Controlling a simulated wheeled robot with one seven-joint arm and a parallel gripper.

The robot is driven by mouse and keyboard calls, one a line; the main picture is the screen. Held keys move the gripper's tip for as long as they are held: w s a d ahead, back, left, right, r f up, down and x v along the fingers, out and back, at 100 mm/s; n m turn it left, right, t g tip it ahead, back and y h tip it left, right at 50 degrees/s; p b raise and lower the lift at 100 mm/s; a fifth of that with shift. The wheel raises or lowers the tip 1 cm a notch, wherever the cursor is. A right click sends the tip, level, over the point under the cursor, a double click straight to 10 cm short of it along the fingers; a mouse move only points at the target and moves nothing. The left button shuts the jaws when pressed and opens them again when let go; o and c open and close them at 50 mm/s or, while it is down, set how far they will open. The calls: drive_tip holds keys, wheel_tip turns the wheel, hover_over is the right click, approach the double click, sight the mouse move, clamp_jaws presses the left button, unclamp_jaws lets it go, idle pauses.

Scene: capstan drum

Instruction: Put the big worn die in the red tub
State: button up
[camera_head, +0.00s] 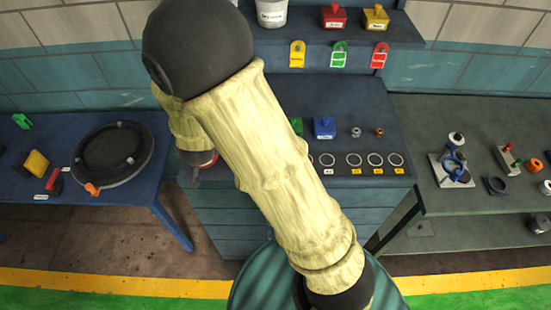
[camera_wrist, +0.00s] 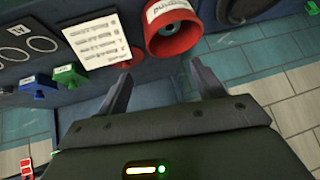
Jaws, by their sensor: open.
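A red tub (camera_wrist: 172,30) with a white label shows in the wrist view, just beyond my fingertips. A grey-blue round shape shows inside it; I cannot tell whether this is a die or the tub's inside. My gripper (camera_wrist: 160,78) is open, with nothing visible between its fingers. In the head view my arm hides much of the middle bench, and a bit of red shows by my gripper (camera_head: 198,170). A small grey ring-shaped piece (camera_head: 356,132) and a brass-coloured one (camera_head: 379,132) stand on that bench. I cannot tell which piece is the big worn die.
A blue block (camera_head: 324,127) and a green block (camera_head: 296,126) stand behind a row of marked circles (camera_head: 354,160). A printed card (camera_wrist: 100,38) is left of the red tub. A white tub (camera_head: 272,13) stands on the shelf. Side tables hold a black disc (camera_head: 112,150) and metal fittings (camera_head: 455,165).

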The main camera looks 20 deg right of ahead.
drive_tip(key=s+d+r+n+g, duration=0.1)
drive_tip(key=s+d+r+g, duration=0.1)
drive_tip(key=s+d, duration=0.5)
drive_tip(key=s+d+r+n+g, duration=0.1)
drive_tip(key=s+d+r+g, duration=0.2)
drive_tip(key=s+d, duration=0.5)
drive_tip(key=shift+s+r+n+g, duration=0.3)
drive_tip(key=shift+s+r+n, duration=0.1)
drive_tip(key=shift+s+r, duration=0.25)
